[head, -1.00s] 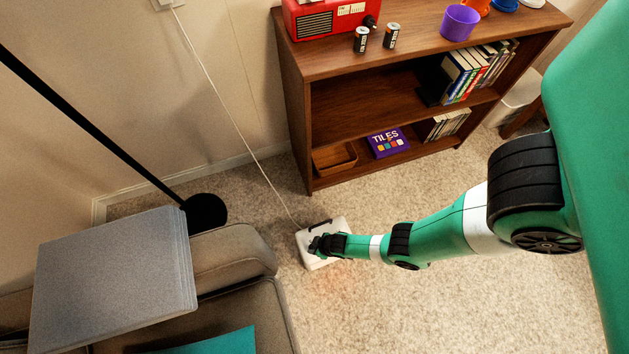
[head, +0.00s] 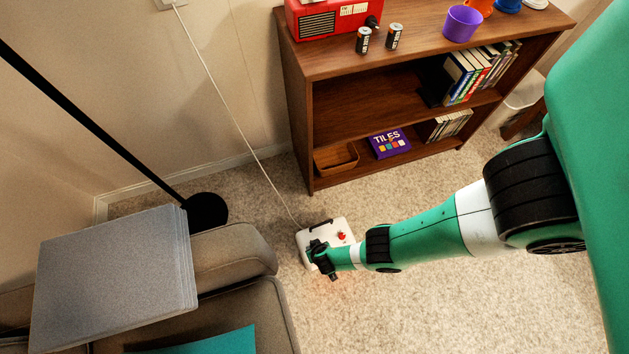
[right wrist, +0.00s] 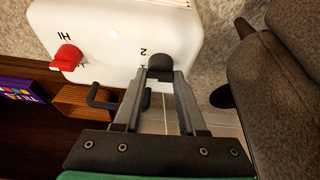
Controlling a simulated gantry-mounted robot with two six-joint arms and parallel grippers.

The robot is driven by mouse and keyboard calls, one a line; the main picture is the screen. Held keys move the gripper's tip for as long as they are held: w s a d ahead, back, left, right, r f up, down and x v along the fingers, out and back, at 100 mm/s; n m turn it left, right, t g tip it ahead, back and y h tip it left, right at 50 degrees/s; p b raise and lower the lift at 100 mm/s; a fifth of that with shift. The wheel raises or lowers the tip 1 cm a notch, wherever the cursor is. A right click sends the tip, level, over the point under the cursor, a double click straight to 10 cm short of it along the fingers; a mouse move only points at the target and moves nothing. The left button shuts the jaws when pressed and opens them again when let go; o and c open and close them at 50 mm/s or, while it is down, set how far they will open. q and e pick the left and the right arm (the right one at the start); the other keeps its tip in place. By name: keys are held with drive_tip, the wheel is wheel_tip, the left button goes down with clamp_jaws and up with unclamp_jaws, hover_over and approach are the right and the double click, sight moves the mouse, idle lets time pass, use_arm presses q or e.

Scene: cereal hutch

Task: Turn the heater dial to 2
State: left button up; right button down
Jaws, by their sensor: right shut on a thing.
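The white heater (head: 312,231) stands on the carpet below the shelf, with a red knob (head: 341,236) on its top. In the right wrist view the heater top (right wrist: 105,30) is upside down, with the red knob (right wrist: 67,57) by the marking HI. A black dial (right wrist: 160,66) sits beside a printed 2. My right gripper (right wrist: 162,82) is shut on this black dial, one finger on each side. Its fingers and the dial hide nearby markings, and I cannot read where the dial points. The right gripper also shows in the head view (head: 319,252). My left gripper is out of view.
A wooden shelf (head: 395,85) stands behind the heater. A brown sofa (head: 235,255) is to its left, beside a black lamp base (head: 205,212). A white cord (head: 230,103) runs from the wall to the heater. Carpet to the right is clear.

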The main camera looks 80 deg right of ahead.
drive_tip(key=shift+m, duration=0.4)
drive_tip(key=shift+c, duration=2.4)
unclamp_jaws()
drive_tip(key=p+v, duration=1)
drive_tip(key=v, duration=0.1)
drive_tip(key=shift+r, duration=0.3)
drive_tip(key=shift+w+a, duration=0.1)
drive_tip(key=shift+a, duration=0.05)
